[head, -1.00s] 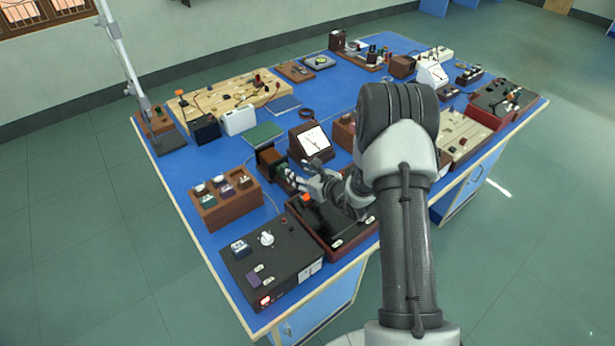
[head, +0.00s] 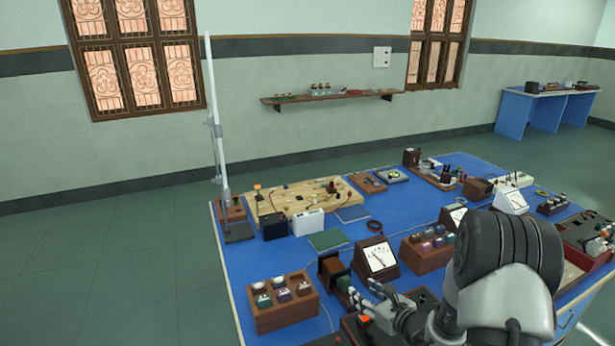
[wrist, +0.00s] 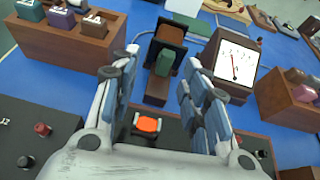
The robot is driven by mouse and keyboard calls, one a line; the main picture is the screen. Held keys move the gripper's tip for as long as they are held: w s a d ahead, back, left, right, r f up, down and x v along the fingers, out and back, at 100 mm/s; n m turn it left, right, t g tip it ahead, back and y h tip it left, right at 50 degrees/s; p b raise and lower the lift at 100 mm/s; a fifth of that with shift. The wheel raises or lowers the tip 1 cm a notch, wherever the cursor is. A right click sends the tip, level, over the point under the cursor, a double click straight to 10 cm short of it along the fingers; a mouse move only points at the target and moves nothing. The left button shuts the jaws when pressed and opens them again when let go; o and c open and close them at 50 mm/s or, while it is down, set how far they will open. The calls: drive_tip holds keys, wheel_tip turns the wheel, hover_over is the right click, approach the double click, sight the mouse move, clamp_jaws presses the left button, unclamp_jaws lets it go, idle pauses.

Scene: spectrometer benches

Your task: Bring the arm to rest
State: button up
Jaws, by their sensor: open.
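My gripper (head: 378,308) is low over the front of the blue bench (head: 290,262), just in front of a brown block with a green part (head: 335,272). My forearm fills the lower right of the head view. In the wrist view my gripper (wrist: 155,85) has its two fingers spread apart with nothing held between them. An orange-topped part (wrist: 148,125) shows between the finger bases, on a dark box below. I cannot tell how far the fingers are above it.
A brown meter (head: 378,258) stands close to the gripper. A wooden box of small blocks (head: 282,303) is to the left. A tall pole stand (head: 238,232) rises at the bench's left corner. A wall shelf (head: 335,97) and another blue table (head: 545,108) are farther back.

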drive_tip(key=s+a+r+n+g+y, duration=0.3)
drive_tip(key=s+a+r+n+y, duration=0.2)
drive_tip(key=a+r+n, duration=0.6)
drive_tip(key=s+a+r+n+g, duration=0.5)
drive_tip(key=s+a+r+n, duration=0.25)
drive_tip(key=s, duration=0.55)
drive_tip(key=s+d+r+n+g+h, duration=0.1)
drive_tip(key=s+r+n+g+h, duration=0.15)
drive_tip(key=s+n, duration=0.65)
drive_tip(key=s+d+r+n+t+h, duration=0.1)
drive_tip(key=s+d+n+t+h, duration=0.1)
drive_tip(key=s+d+n+h, duration=0.2)
drive_tip(key=s+d+h, duration=0.3)
drive_tip(key=s+d, duration=0.2)
drive_tip(key=d, duration=0.1)
drive_tip(key=shift+s+d+r+t, duration=0.15)
drive_tip(key=shift+d+r+t, duration=0.05)
drive_tip(key=shift+d+t, duration=0.15)
